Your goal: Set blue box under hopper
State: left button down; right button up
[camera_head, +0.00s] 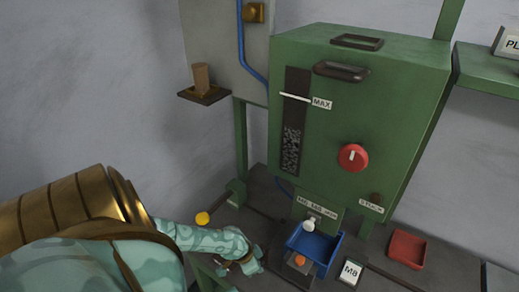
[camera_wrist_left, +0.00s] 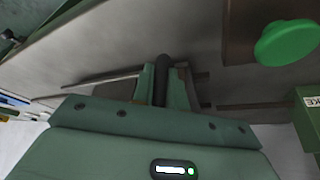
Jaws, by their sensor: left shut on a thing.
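The blue box (camera_head: 318,248) stands at the foot of the green hopper (camera_head: 330,110), below its chute with the label strip, in the head view. A white rounded part (camera_head: 309,225) shows above its back edge. My left gripper (camera_head: 251,262) is low, left of the blue box and apart from it. In the left wrist view its fingers (camera_wrist_left: 163,82) are shut on a dark rod (camera_wrist_left: 164,72); I cannot tell what the rod belongs to. My right gripper is in neither view.
An orange knob (camera_head: 300,260) sits close by the blue box. An M8 card (camera_head: 351,272) and a red box (camera_head: 408,249) are to the right. A yellow-knobbed lever (camera_head: 203,218) stands left. A green button (camera_wrist_left: 287,41) shows in the wrist view.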

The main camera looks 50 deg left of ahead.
pick_arm(q)
jog(key=shift+s+a, duration=0.1)
jog(key=shift+a, duration=0.15)
jog(key=c, duration=1.4)
grip_release()
jog(key=shift+a, duration=0.1)
jog(key=shift+s+r, duration=0.15)
jog(key=shift+r, duration=0.15)
jog(key=p+v, duration=0.4)
jog(key=v, duration=1.1)
jog(key=shift+a+r+p, duration=0.15)
jog(key=shift+r+p, duration=0.1)
jog(key=shift+p, duration=0.15)
